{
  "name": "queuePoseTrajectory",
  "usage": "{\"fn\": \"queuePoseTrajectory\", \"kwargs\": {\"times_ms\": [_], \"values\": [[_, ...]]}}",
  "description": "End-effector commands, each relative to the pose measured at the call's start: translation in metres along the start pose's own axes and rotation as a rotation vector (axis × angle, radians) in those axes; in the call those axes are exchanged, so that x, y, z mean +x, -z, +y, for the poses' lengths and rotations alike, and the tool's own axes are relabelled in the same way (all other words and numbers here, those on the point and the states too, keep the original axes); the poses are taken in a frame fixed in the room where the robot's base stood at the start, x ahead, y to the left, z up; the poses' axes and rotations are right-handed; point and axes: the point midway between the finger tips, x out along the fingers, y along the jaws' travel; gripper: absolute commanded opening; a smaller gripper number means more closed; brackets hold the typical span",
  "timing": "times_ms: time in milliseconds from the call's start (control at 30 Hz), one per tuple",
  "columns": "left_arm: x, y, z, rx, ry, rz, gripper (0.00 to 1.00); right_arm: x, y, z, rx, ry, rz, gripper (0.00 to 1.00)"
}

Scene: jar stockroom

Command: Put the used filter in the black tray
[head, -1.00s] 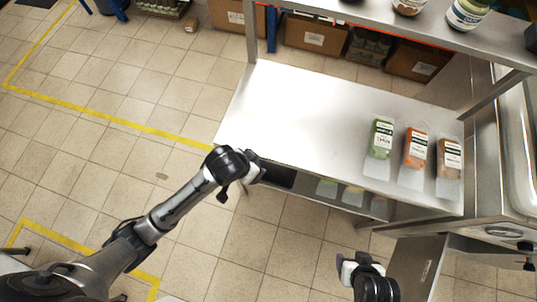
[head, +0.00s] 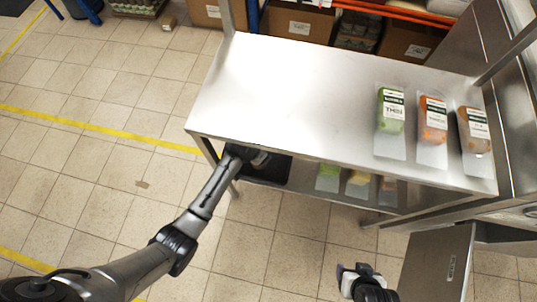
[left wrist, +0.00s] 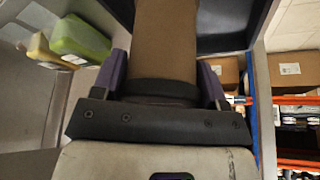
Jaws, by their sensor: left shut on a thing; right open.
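The used filter, a brown cylinder-like piece (left wrist: 165,40), is between the purple fingers of my left gripper (left wrist: 164,78) in the left wrist view. The gripper is shut on it. In the head view my left arm reaches to the lower shelf under the steel tabletop, and its fingers and the filter are hidden there. The black tray (head: 277,171) lies on that lower shelf at the arm's end, partly covered by the tabletop. Its dark surface (left wrist: 222,42) shows beyond the filter in the left wrist view. My right gripper (head: 354,271) is open and empty, low in front of the table.
The steel tabletop (head: 290,85) overhangs the lower shelf. Green (head: 328,176) and yellow (head: 357,182) items sit right of the tray. The tabletop's left half is clear.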

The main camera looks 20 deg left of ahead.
Motion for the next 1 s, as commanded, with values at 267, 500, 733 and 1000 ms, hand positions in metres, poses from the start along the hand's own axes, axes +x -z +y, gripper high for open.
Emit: {"fn": "queuePoseTrajectory", "kwargs": {"times_ms": [267,500,733,1000], "values": [[0.042,-0.016,-0.004,0.003,-0.004,-0.001,0.39,0.013,-0.004,0.0,-0.001,-0.001,0.001,0.67],[0.055,-0.021,-0.004,0.004,-0.003,0.001,0.39,0.016,-0.005,0.002,-0.008,-0.007,0.0,0.67],[0.076,-0.031,-0.004,0.002,-0.004,-0.001,0.39,0.023,-0.008,0.003,-0.011,-0.008,0.0,0.67],[0.088,-0.036,-0.004,0.004,-0.002,0.002,0.39,0.026,-0.008,0.002,-0.008,-0.007,0.0,0.67]]}}
